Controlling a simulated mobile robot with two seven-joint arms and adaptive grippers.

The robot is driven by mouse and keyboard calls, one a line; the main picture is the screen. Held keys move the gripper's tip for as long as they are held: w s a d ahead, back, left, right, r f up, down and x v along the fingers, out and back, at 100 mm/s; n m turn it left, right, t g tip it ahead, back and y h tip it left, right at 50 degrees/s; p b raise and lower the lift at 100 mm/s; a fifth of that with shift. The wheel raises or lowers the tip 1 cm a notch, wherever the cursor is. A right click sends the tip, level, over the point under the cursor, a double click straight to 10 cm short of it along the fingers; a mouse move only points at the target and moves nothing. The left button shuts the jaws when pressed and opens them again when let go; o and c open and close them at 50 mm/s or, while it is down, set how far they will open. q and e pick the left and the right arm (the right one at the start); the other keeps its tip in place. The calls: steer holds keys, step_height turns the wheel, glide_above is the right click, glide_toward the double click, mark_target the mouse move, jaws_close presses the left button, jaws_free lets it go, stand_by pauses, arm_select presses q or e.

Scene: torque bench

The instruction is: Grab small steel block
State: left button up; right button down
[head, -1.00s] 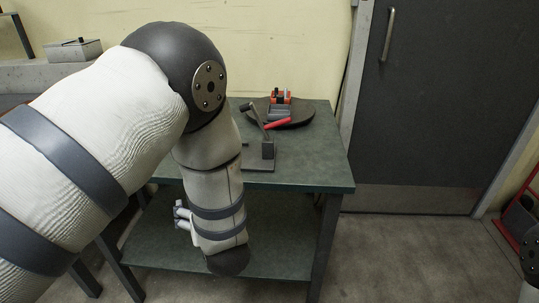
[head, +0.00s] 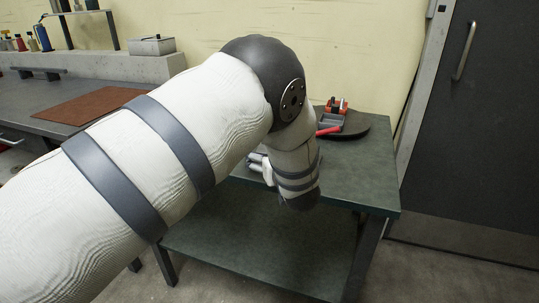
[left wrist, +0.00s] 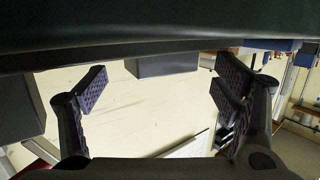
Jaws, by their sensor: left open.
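My left gripper (left wrist: 162,82) is open and empty in the left wrist view, with a dark ridged pad on each finger. A plain grey block (left wrist: 167,66) shows beyond and between the fingers, against a dark surface at the top of that view. It is apart from both pads, and I cannot tell for sure that it is the small steel block. My right gripper is not in view.
A red handle (head: 329,131) and a dark round plate (head: 366,131) with a red-and-grey device (head: 337,107) are at the back of the bench. A lidded grey box (head: 152,46) sits on a ledge at left. The bench's right front is clear.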

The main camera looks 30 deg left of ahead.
arm_select(q)
steer(key=shift+w+a+f, duration=0.1)
steer(key=shift+w+a, duration=0.1)
steer(key=c, duration=1.9)
steer(key=shift+r, duration=0.2)
